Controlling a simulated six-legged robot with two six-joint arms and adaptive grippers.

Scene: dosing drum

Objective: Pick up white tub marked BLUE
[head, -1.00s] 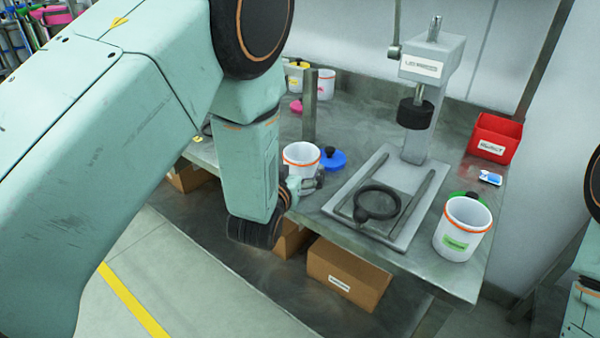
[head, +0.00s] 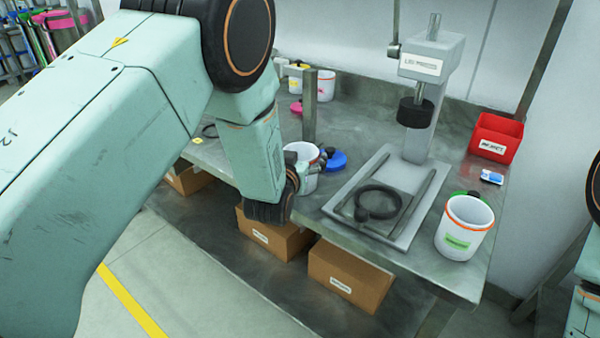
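A white tub (head: 301,149) with an orange rim stands near the front edge of the metal bench, in front of a blue lid (head: 334,160). Its label is not visible. My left gripper (head: 316,168) is at this tub, with grey finger parts against or just in front of its right side. My wrist covers the tub's lower left. Whether the fingers are closed on it cannot be told. Another white tub (head: 464,226) with a green label stands at the right, beside a green lid. My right gripper is out of view.
A press (head: 430,70) with a flat base and a black ring (head: 377,202) stands mid-bench. A red bin (head: 495,138) is at the back right. More tubs (head: 326,85) stand behind a metal post (head: 309,105). Cardboard boxes (head: 347,275) sit on the lower shelf.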

